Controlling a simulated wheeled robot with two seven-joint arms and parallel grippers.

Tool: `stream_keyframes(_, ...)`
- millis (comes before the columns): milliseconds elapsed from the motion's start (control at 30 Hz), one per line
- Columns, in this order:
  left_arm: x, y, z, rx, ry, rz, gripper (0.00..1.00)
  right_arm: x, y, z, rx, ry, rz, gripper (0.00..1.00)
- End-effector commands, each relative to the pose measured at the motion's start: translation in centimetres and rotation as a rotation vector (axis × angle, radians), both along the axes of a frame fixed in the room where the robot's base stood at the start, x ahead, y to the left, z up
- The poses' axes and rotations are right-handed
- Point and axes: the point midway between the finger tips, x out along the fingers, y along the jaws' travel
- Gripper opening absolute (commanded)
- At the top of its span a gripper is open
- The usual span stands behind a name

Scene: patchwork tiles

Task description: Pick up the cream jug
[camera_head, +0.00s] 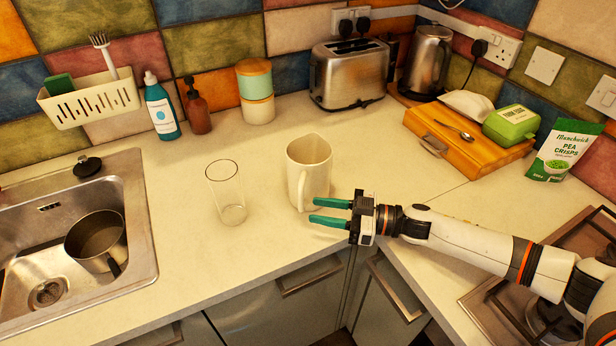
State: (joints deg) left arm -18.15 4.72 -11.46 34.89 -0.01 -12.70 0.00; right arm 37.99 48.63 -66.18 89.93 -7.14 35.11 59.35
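The cream jug (310,168) stands upright on the pale countertop, right of a clear glass. Its handle is on the side facing me. My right gripper (312,211) comes in from the right, with its two green fingers apart and pointing left, just in front of the jug's lower part. The fingertips are near the base of the handle; I cannot tell whether they touch it. Nothing shows between the fingers. My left gripper is not in view.
The clear glass (226,193) stands close left of the jug. A sink (140,215) with a metal pot (97,243) lies at the left. A toaster (349,74) and a wooden box (467,143) stand behind. Counter in front of the glass is clear.

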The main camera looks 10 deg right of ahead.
Motion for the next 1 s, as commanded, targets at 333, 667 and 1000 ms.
stream_keyframes(333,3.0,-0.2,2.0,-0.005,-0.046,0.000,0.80,1.8,4.0,-0.1,0.002,0.002,0.000,0.36)
stream_keyframes(667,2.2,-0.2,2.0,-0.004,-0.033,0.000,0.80,2.1,4.9,-0.4,-0.001,0.001,-0.001,0.36)
stream_keyframes(1000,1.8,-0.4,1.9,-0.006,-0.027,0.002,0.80,2.1,4.9,-0.4,-0.001,0.001,-0.001,0.00)
